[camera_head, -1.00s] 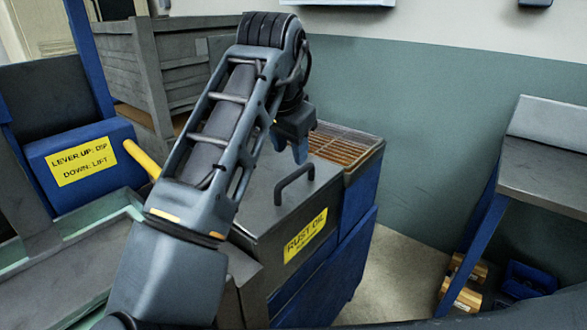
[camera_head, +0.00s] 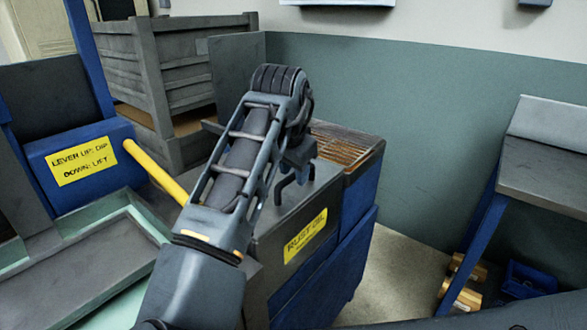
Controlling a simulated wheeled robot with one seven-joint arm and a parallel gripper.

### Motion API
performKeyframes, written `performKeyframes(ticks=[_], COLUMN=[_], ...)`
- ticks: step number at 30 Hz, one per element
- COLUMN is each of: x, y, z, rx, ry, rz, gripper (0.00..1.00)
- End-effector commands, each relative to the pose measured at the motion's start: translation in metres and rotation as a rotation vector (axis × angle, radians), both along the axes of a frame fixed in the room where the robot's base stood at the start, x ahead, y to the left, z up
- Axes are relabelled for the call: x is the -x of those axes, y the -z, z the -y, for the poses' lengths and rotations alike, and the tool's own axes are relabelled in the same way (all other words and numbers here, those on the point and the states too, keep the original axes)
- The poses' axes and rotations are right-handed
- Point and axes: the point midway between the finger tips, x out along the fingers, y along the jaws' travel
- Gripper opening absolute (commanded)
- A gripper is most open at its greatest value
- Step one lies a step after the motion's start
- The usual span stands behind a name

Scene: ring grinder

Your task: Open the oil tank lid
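The oil tank is a dark grey and blue box with a yellow "RUST OIL" label (camera_head: 305,236) on its front. Its grey lid (camera_head: 325,189) lies flat and shut on top. A dark bar handle (camera_head: 279,194) stands on the lid. My gripper (camera_head: 298,177) is low over the lid, right at the handle and overlapping its upper part. I cannot tell whether the fingers are around the handle or touching it, nor how far apart they are. My arm hides the left part of the lid.
A rusty grate (camera_head: 345,143) lies behind the lid. A yellow lever (camera_head: 155,172) and a green-rimmed tray (camera_head: 60,270) are on the left. A grey crate (camera_head: 180,65) stands behind. A grey bench (camera_head: 550,180) is on the right, with open floor between.

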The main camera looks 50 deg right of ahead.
Motion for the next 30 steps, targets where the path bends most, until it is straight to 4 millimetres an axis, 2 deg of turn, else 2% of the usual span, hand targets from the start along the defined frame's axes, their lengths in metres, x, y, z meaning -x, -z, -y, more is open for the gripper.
performKeyframes(ticks=[2, 11, 25, 30], x=[0.0, 0.0002, 0.0002, -0.0086], y=[-0.0002, -0.0003, -0.0003, -0.0009], z=[-0.0001, 0.0, 0.0, -0.0004], rx=[0.0, 0.0, 0.0, 0.0], ry=[0.0, 0.0, 0.0, -0.001], rz=[0.0, 0.0, -0.001, 0.0], gripper=[0.3, 0.01, 0.0, 0.0])
